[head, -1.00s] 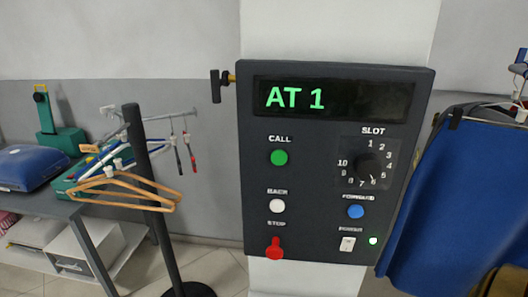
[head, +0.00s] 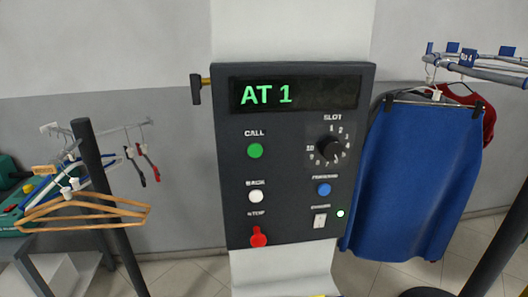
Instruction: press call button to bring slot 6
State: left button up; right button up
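The dark control panel (head: 290,210) stands in the middle of the head view. Its display (head: 300,93) reads "AT 1" in green. The green CALL button (head: 255,151) is at the upper left of the panel's face. The black SLOT dial (head: 329,149) is at the right, with numbers around it; its exact setting is too small to tell. Below are a white BACK button (head: 256,196), a blue FORWARD button (head: 324,189), a red STOP knob (head: 258,237) and a white power switch (head: 320,220) beside a lit green lamp (head: 340,213). Neither gripper is in view.
A rack with wooden and wire hangers (head: 85,209) stands at the left on a dark post. A blue garment (head: 415,180) hangs from a rail (head: 480,67) at the right, close to the panel. A dark post rises at the lower right. The space before the panel looks clear.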

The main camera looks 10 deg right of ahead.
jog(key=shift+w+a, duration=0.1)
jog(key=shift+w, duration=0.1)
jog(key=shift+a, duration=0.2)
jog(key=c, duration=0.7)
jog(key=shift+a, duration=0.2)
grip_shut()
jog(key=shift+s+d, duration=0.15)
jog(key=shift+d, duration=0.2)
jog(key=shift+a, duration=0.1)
